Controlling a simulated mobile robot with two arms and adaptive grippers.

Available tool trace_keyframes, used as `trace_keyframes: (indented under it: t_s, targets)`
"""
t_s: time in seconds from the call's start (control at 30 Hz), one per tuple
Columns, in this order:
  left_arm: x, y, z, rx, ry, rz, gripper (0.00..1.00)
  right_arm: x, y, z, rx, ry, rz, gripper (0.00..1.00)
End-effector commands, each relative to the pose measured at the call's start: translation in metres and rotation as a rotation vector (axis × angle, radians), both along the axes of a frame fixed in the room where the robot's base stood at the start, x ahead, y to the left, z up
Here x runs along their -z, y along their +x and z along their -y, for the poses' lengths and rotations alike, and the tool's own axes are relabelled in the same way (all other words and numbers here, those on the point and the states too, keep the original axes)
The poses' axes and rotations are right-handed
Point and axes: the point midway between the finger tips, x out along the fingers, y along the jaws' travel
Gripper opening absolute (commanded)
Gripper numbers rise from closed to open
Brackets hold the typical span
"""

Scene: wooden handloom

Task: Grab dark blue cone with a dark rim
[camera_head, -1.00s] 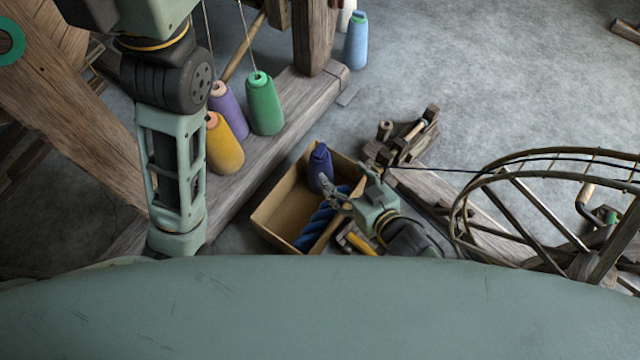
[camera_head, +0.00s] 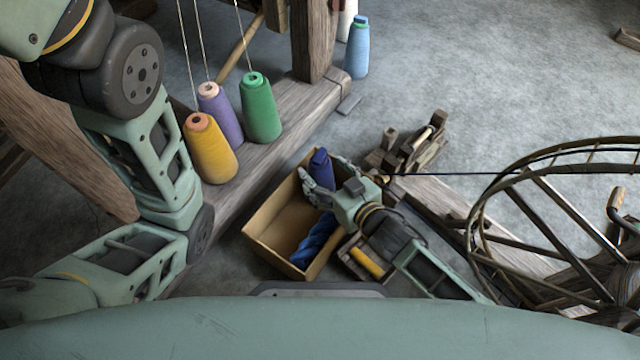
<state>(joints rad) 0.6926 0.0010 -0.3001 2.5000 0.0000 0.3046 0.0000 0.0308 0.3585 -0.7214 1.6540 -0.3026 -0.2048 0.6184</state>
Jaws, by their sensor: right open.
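The dark blue cone (camera_head: 320,172) stands at the far end of an open cardboard box (camera_head: 262,226). Its lower part is partly hidden by my gripper, and I cannot make out its rim clearly. My right gripper (camera_head: 318,165) is open over the box's right side, with one finger on each side of the cone. I cannot tell whether the fingers touch it. My left arm shows at the left, but its gripper is not in view.
A twisted blue skein (camera_head: 314,240) lies in the box's near end. Yellow (camera_head: 212,152), purple (camera_head: 222,116) and green (camera_head: 261,110) cones stand on the loom's beam. A light blue cone (camera_head: 357,48) stands at the back. A round wooden frame (camera_head: 475,215) is at the right.

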Motion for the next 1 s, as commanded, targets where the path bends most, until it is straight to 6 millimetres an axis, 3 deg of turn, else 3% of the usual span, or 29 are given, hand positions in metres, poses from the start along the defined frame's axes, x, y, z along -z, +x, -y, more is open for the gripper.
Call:
trace_keyframes:
  t_s: [0.37,1.0]
  targets:
    - [0.0051,-0.0018,0.0002,-0.001,0.001,0.004,0.40,0.0030,0.0080,-0.0051,0.001,-0.001,-0.002,0.72]
    - [0.0053,-0.0020,0.0004,0.000,0.001,0.005,0.40,0.0034,0.0081,-0.0043,0.002,-0.002,-0.001,0.16]
